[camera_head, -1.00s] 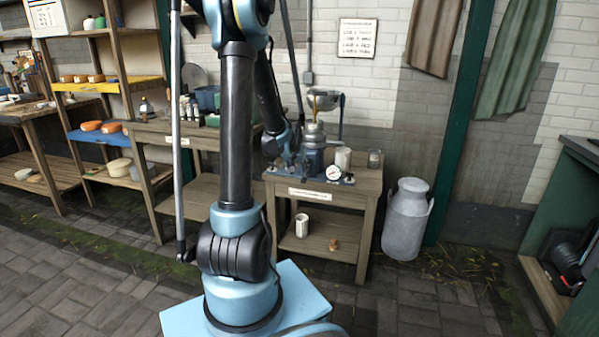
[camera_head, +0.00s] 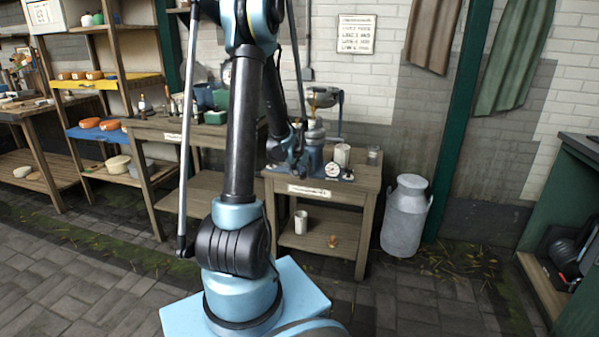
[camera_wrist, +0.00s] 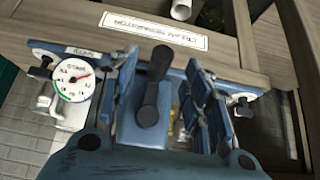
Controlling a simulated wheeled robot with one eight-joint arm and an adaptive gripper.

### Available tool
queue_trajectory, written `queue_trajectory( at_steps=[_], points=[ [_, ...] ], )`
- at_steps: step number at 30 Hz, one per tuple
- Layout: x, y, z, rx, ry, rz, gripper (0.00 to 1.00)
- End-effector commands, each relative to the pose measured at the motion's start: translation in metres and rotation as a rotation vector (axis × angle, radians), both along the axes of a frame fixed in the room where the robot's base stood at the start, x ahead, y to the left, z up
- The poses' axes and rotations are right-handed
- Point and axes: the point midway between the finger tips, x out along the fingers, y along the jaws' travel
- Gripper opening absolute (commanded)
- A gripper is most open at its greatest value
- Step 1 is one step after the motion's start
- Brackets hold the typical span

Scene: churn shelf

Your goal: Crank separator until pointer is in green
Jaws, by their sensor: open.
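The blue separator (camera_head: 314,160) with its metal bowl (camera_head: 322,97) stands on a small wooden table. Its white round dial (camera_head: 332,169) faces front; the dial also shows in the wrist view (camera_wrist: 73,78). The dark grey crank handle (camera_wrist: 152,90) shows in the wrist view. My gripper (camera_wrist: 163,98) is open, with one blue finger on each side of the handle. I cannot tell whether either finger touches it. In the head view my gripper (camera_head: 296,165) is beside the separator, partly hidden.
The wooden table (camera_head: 320,190) also holds a white cup (camera_head: 342,154) and a glass jar (camera_head: 374,155). A metal milk can (camera_head: 406,215) stands on the floor to its right. A longer bench (camera_head: 165,135) with bottles is on the left. The floor in front is open.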

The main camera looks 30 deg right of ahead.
Motion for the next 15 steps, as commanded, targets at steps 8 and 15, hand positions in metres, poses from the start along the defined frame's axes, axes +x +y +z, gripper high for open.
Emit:
queue_trajectory(
  at_steps=[8, 15],
  points=[
    [0.006, -0.007, -0.013, 0.0, 0.0, 0.0, 0.45],
    [0.011, -0.013, -0.024, 0.0, 0.0, 0.0, 0.45]
  ],
)
